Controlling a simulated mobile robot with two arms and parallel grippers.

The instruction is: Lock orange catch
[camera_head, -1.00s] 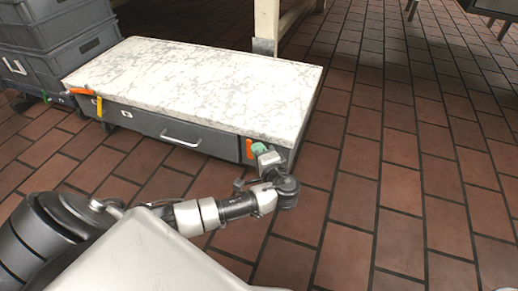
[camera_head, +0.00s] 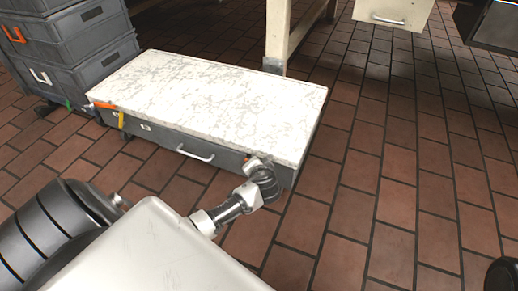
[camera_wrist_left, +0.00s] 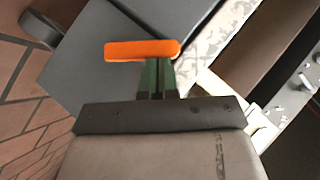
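An orange catch (camera_wrist_left: 140,50) shows in the left wrist view as a bar on the dark grey face of a low chest. My left gripper (camera_wrist_left: 157,64) has its green fingers close together, with their tips right at the catch. I cannot tell whether they touch or pinch it. In the head view my left wrist is at the right end of the chest front (camera_head: 226,161) and mostly hides this catch. Another orange catch (camera_head: 103,105) is at the chest's left end, beside a yellow lever (camera_head: 121,120). My right gripper is not in view.
The chest has a pale, worn lid (camera_head: 210,95) and a silver handle (camera_head: 195,153). Grey crates (camera_head: 75,50) are stacked at the back left. A cream table leg (camera_head: 278,35) stands behind the chest. The tiled floor (camera_head: 390,190) to the right is clear.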

